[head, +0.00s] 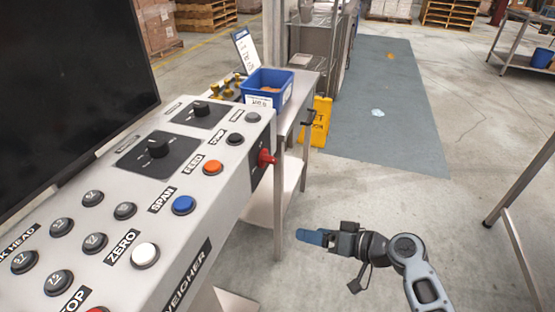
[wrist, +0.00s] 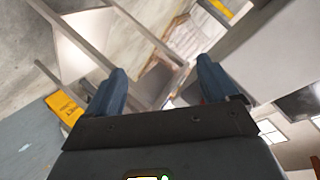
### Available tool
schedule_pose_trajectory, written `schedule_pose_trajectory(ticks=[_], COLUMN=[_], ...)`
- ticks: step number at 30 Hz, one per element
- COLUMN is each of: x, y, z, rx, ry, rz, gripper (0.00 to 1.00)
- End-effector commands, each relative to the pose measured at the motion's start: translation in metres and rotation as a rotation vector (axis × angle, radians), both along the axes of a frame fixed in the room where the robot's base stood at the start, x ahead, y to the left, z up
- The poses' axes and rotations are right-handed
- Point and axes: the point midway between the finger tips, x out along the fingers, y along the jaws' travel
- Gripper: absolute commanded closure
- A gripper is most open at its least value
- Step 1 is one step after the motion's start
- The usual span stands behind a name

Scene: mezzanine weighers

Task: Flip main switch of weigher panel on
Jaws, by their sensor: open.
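The weigher panel (head: 200,240) is a light grey sloped console at the left of the head view, with labelled buttons and two black knobs. On its right end face is a red switch (head: 266,158) on a dark plate, likely the main switch; its position is too small to read. My gripper (head: 302,237) is below and to the right of the red switch, apart from the panel. In the wrist view my gripper (wrist: 160,85) shows two blue fingers spread apart with nothing between them. The red switch is not clear in the wrist view.
A dark screen (head: 70,80) stands behind the panel. A steel table (head: 298,100) beyond it bears a blue bin (head: 281,98). A yellow floor sign (head: 317,122) stands beside that table. A table leg (head: 515,235) is at the right. Floor around my arm is clear.

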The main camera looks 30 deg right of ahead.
Motion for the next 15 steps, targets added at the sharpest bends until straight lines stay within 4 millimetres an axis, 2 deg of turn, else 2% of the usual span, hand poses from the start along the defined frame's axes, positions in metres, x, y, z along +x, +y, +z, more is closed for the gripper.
schedule_pose_trajectory(ticks=[1, 6, 12, 15], x=[0.019, 0.063, 0.092, 0.098], y=[-0.006, -0.018, -0.030, -0.033], z=[0.014, 0.062, 0.112, 0.125], rx=[0.032, 0.138, 0.214, 0.231], ry=[-0.035, -0.158, -0.287, -0.322], rz=[0.022, 0.119, 0.209, 0.233], gripper=[0.13, 0.13, 0.13, 0.13])
